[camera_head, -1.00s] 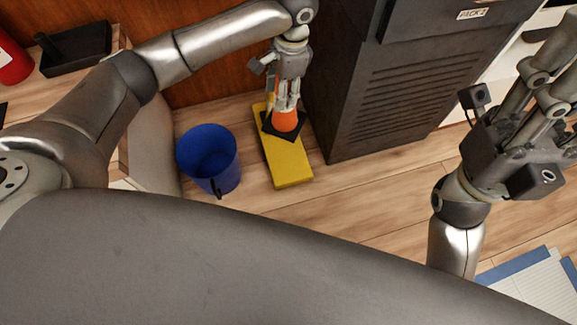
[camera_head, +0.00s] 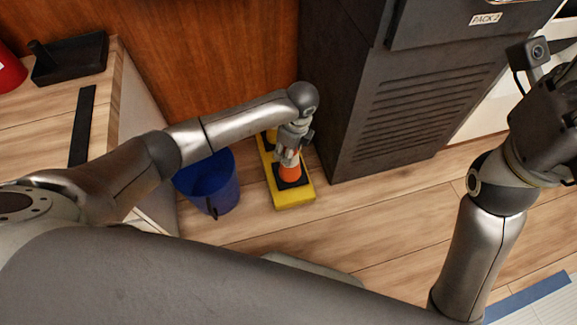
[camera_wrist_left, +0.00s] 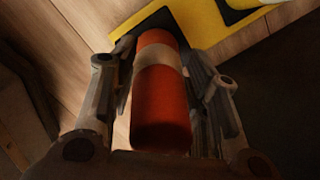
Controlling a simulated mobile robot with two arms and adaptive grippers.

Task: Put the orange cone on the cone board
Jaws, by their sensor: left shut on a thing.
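The orange cone (camera_head: 289,171), with a white band and a dark square base, is in my left gripper (camera_head: 289,158). In the left wrist view the cone (camera_wrist_left: 161,100) lies between the two fingers (camera_wrist_left: 160,90), which are shut on it. The cone board (camera_head: 293,198) is a long yellow slab on the floor with dark square markings, and the cone is over its near part. Whether the cone's base touches the board cannot be told.
A blue bin (camera_head: 212,185) stands just left of the board. A dark cabinet (camera_head: 400,110) stands close on the right, and a wooden panel (camera_head: 215,60) is behind. A black tray (camera_head: 70,58) sits on the left counter. Floor in front of the board is clear.

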